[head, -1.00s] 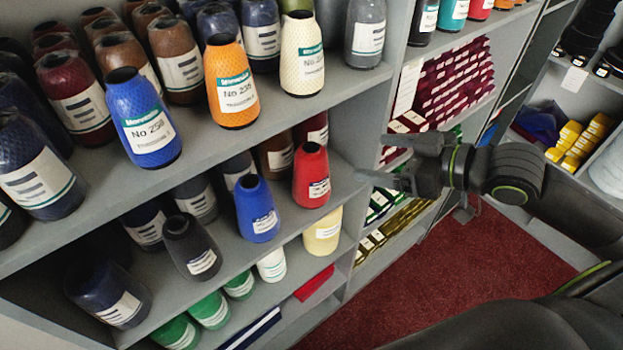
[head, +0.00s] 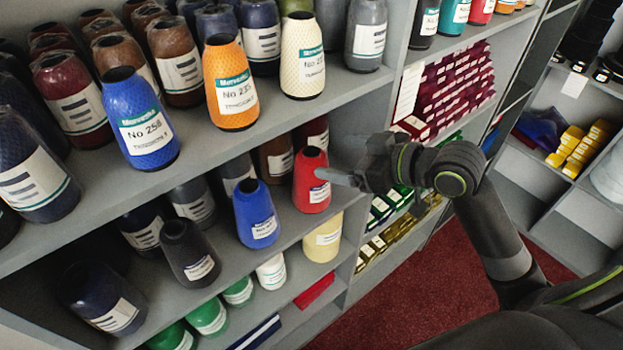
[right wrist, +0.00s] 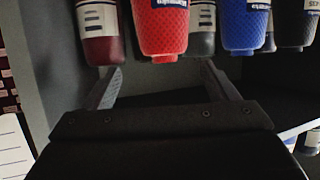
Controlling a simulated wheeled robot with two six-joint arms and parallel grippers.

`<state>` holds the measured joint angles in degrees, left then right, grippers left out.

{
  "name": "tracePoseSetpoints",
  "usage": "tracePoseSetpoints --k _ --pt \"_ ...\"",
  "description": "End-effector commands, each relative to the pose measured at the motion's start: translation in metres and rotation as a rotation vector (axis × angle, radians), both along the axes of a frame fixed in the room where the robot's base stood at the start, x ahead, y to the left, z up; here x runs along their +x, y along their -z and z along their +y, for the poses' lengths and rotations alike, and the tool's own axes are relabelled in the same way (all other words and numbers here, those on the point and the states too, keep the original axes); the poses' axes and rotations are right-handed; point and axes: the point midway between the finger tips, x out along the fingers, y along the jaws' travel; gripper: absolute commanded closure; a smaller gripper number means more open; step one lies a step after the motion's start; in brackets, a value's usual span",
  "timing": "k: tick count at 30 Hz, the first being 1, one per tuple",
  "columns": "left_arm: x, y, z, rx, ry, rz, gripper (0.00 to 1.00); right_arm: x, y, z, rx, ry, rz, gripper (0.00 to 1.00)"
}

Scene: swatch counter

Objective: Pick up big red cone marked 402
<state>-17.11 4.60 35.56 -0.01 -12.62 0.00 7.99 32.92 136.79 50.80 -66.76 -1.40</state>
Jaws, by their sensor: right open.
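A red cone (head: 311,180) with a white label stands upright at the front right of the middle shelf; its number is too small to read. My right gripper (head: 338,167) is open and empty just to the right of this cone, with a fingertip beside or in front of its label. In the right wrist view the red cone (right wrist: 161,28) appears ahead of and between the two spread fingers (right wrist: 163,85), with a gap before them. I cannot tell whether a finger touches it. My left gripper is not in view.
A blue cone (head: 255,214) stands left of the red one, with a black cone (head: 190,252) further left. Dark and brown cones (head: 276,158) stand behind. The upper shelf (head: 270,128) holds several cones above. A grey upright panel (head: 392,97) is at the right.

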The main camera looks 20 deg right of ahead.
Motion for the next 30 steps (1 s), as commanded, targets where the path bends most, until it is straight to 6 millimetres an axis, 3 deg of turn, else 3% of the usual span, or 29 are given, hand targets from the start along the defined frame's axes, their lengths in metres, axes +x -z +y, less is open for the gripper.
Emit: tracePoseSetpoints --k 16,30 --pt "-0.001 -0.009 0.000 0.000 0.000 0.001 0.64 0.020 0.011 0.017 0.004 0.002 0.001 0.20" --pt "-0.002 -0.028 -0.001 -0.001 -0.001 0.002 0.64 0.047 0.032 0.044 0.001 0.001 0.001 0.20"
